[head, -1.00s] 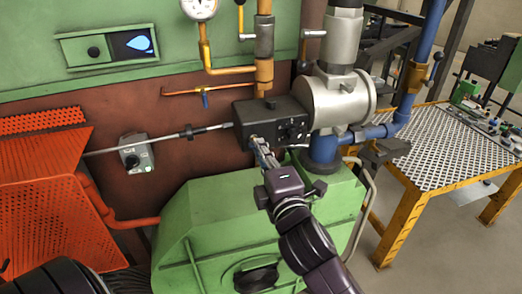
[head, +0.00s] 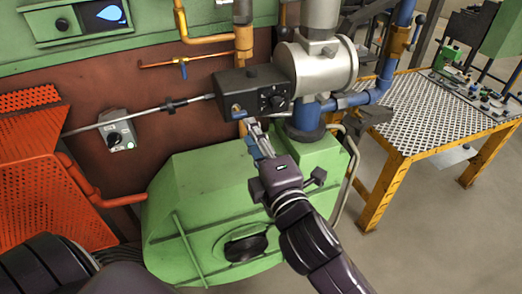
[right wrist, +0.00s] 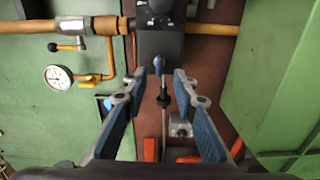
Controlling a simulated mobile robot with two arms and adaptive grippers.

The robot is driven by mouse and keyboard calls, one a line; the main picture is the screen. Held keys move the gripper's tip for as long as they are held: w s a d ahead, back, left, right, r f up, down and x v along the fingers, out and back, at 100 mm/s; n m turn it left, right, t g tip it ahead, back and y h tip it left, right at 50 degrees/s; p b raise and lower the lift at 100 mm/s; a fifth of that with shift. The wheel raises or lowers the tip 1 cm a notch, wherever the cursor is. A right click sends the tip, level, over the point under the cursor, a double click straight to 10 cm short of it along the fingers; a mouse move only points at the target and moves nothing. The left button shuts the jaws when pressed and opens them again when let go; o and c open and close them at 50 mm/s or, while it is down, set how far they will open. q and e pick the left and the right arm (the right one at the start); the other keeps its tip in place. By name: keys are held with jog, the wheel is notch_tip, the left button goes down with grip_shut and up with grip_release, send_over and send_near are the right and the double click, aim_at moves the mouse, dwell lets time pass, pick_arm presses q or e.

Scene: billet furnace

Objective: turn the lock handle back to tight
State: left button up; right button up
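The black control box (head: 252,92) sits left of the silver valve body. A small lever with a blue end, seemingly the lock handle (right wrist: 160,63), is on the box; in the head view a small brass-coloured fitting (head: 237,111) shows at its lower left. My right gripper (head: 253,124) is just below and right of that fitting. In the right wrist view my right gripper (right wrist: 160,75) is open and empty, with the blue lever centred between and beyond its fingertips, apparently apart from both. Whether the handle is tight cannot be told. My left gripper is out of view.
A metal rod (head: 140,114) runs left from the box past a grey switch box (head: 118,133). A green housing (head: 185,200) stands below. A blue pipe (head: 352,100) and the yellow-framed table (head: 400,160) are to the right. An orange pipe with a gauge (right wrist: 58,77) is near.

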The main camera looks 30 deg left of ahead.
jog(key=v, duration=0.6)
jog(key=shift+f, duration=0.1)
dwell(0.3)
